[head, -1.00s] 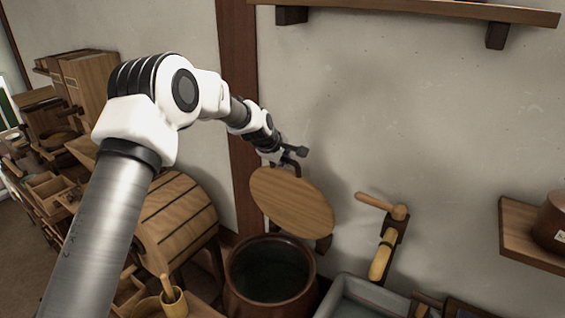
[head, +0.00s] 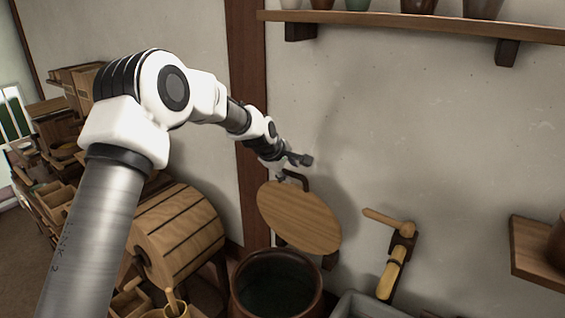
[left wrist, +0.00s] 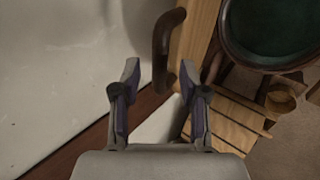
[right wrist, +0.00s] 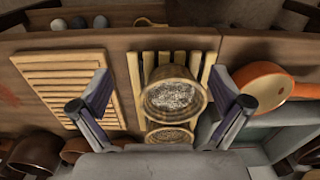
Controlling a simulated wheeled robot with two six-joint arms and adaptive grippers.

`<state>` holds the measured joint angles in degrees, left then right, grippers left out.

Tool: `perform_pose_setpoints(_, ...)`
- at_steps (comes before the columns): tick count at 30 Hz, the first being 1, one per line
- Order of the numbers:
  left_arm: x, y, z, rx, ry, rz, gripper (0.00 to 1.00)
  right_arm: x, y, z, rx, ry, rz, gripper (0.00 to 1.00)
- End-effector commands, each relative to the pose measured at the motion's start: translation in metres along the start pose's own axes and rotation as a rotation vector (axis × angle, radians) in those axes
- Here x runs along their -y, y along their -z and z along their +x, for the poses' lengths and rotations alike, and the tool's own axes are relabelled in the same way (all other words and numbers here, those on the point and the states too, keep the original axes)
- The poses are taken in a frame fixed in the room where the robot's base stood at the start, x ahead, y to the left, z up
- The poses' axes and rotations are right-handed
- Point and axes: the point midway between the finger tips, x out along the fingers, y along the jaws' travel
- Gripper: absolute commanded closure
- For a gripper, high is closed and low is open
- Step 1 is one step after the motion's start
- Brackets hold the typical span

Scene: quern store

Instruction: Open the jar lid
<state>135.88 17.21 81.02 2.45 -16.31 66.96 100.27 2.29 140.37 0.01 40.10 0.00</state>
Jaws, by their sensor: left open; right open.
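The jar (head: 240,291) is a wide dark brown vessel with its mouth uncovered and a dark green inside; it also shows in the left wrist view (left wrist: 227,48). Its round wooden lid (head: 300,218) stands tilted up behind and above the mouth, near the wall. A dark bent handle (head: 296,177) sits at the lid's upper part. My left gripper (head: 298,160) is open and empty, just above the handle. In the left wrist view the handle (left wrist: 166,50) lies just beyond the fingertips, apparently clear of them. My right gripper (right wrist: 163,88) is open, outside the head view.
A wooden drum (head: 180,232) stands left of the jar. A wooden crank (head: 394,262) is on the wall at right, and a shelf (head: 420,24) runs above. Below my right gripper are a tub of grainy stuff (right wrist: 150,112), a slatted board (right wrist: 75,82) and an orange pan (right wrist: 246,77).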

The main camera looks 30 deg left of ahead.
Motion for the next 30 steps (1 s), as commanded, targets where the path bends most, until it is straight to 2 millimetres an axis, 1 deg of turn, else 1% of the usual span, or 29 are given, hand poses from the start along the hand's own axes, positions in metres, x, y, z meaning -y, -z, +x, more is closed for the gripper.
perform_pose_setpoints(1, -0.002, 0.000, -0.015, 0.001, -0.004, 0.000, 0.57, 0.000, 0.000, 0.000, 0.000, 0.000, 0.000, 0.00)
perform_pose_setpoints(6, -0.001, 0.000, -0.058, 0.001, -0.004, 0.000, 0.57, 0.000, 0.000, 0.000, 0.000, 0.000, 0.000, 0.00)
perform_pose_setpoints(10, 0.000, 0.000, -0.078, 0.001, -0.002, -0.001, 0.57, 0.000, 0.000, 0.000, 0.000, 0.000, 0.000, 0.00)
perform_pose_setpoints(14, 0.000, 0.000, -0.084, 0.000, -0.001, 0.000, 0.57, 0.000, 0.000, 0.000, 0.000, 0.000, 0.000, 0.00)
perform_pose_setpoints(30, 0.000, 0.000, -0.084, 0.000, -0.001, 0.000, 0.57, 0.000, 0.000, 0.000, 0.000, 0.000, 0.000, 0.00)
